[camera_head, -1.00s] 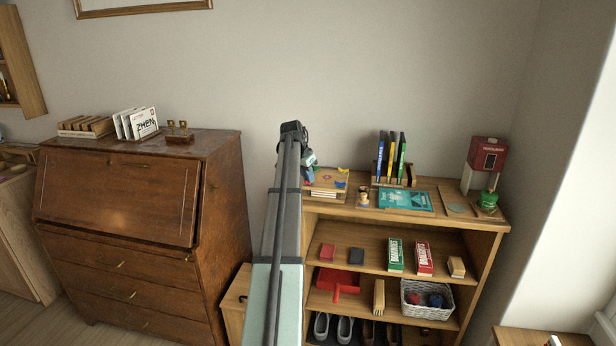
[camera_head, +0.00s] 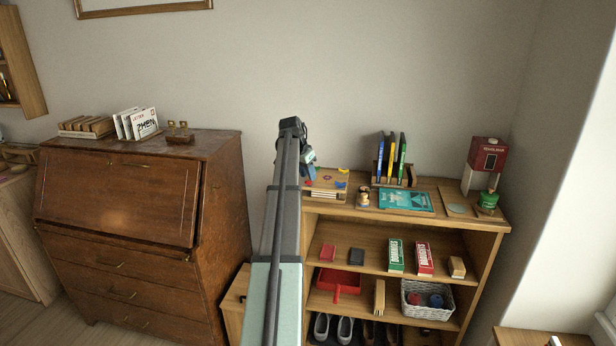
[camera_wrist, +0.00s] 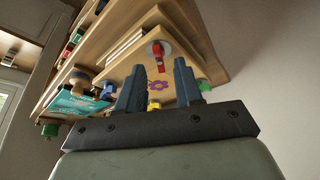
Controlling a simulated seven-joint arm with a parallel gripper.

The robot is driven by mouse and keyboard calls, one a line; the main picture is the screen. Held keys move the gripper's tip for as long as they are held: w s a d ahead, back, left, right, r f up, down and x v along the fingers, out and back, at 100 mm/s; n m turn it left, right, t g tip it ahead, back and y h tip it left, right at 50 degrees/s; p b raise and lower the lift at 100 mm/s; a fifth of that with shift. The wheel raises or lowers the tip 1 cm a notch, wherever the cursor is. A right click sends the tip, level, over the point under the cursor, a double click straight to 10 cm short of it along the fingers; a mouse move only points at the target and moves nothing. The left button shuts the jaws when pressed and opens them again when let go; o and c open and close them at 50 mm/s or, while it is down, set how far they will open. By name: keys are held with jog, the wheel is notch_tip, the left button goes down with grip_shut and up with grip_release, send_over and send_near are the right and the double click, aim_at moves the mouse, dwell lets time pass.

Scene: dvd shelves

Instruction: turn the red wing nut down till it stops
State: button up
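The red wing nut (camera_wrist: 159,57) shows in the wrist view on a pale round washer near one edge of a wooden board (camera_wrist: 187,87). My gripper (camera_wrist: 157,70) is open, with its two blue fingers apart and nothing held between them. The nut appears just beyond the fingertips, roughly in line with the gap; I cannot tell the exact distance or how far down the nut sits. In the head view my gripper (camera_head: 308,157) hangs over the left end of the board (camera_head: 328,187) and hides much of that end.
The board also bears a purple flower (camera_wrist: 158,85), a yellow piece (camera_wrist: 154,105), a blue piece (camera_wrist: 107,91) and a green piece (camera_wrist: 205,86).

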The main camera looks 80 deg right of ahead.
jog(key=v, duration=1.2)
jog(key=shift+w, duration=0.1)
